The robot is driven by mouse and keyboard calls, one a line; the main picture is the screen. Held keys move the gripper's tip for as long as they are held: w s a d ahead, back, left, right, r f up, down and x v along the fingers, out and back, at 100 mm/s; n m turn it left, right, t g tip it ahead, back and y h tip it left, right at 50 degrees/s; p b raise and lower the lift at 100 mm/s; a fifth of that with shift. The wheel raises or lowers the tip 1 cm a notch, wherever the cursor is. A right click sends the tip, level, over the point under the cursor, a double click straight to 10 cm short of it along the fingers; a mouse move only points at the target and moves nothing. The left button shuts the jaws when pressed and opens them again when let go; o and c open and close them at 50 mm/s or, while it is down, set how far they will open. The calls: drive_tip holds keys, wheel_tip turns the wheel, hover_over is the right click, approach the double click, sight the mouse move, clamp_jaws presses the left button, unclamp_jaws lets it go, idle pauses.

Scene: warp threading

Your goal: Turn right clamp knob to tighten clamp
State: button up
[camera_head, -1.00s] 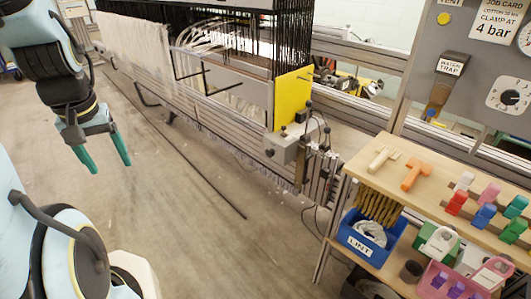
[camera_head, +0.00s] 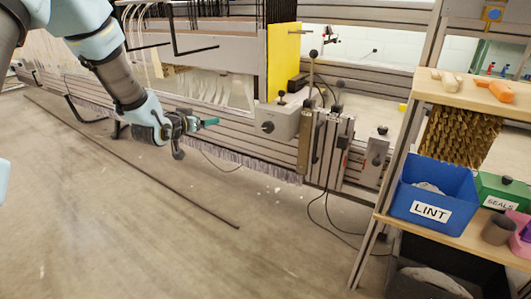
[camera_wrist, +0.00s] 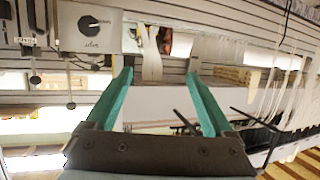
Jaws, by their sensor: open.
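The clamp's grey box (camera_head: 280,121) sits on the rail at the right end of the loom, with a dark round knob (camera_head: 268,127) on its front. In the wrist view the box shows at the upper left with its black dial-like knob (camera_wrist: 88,22) and a small label below it. My gripper (camera_head: 212,122) is in front of the rail, left of the box and apart from it. In the wrist view its two teal fingers (camera_wrist: 158,70) are spread with nothing held between them. The knob lies up and left of the fingertips there.
A yellow plate (camera_head: 283,58) stands behind the box. Upright levers with black ball ends (camera_head: 313,55) and brackets (camera_head: 325,145) stand right of it. A wooden shelf unit with a blue LINT bin (camera_head: 432,192) is at the right.

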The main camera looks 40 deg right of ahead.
sight(267, 128)
drive_tip(key=s+d+f+m+g+h+b, duration=0.3)
drive_tip(key=s+d+f+h+b, duration=0.3)
drive_tip(key=s+d+f, duration=0.4)
drive_tip(key=shift+y, duration=0.5)
drive_tip(key=b+x, duration=0.1)
drive_tip(key=x, duration=0.3)
drive_tip(key=r+b+x, duration=0.1)
drive_tip(key=x, duration=0.3)
drive_tip(key=w+b+x, duration=0.1)
drive_tip(key=b+x, duration=0.1)
drive_tip(key=x, duration=0.2)
drive_tip(key=shift+r, duration=0.3)
drive_tip(key=shift+c, duration=0.3)
drive_tip(key=c, duration=1.3)
